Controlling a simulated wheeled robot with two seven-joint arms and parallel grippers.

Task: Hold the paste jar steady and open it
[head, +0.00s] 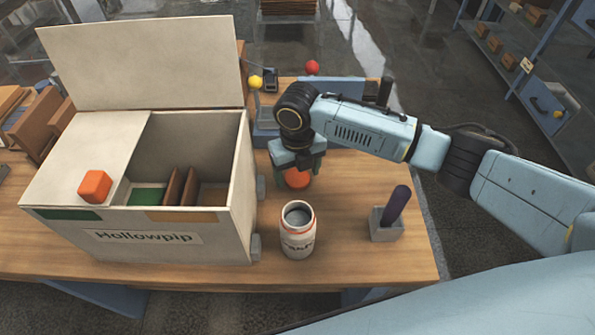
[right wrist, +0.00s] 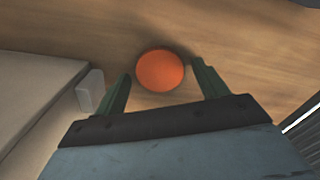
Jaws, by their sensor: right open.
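The paste jar (head: 298,232) stands upright on the table, a white jar with an orange band and a label. Its top is open and grey paste shows inside. The orange round lid (head: 297,179) lies on the table behind the jar; it also shows in the right wrist view (right wrist: 160,70). My right gripper (head: 297,172) is above the lid, pointing down. In the right wrist view its green fingers (right wrist: 158,85) are open, one on each side of the lid, and apart from it. My left gripper is not in view.
A grey holder (head: 386,230) with a purple handle stands to the right. The table front right of the jar is clear.

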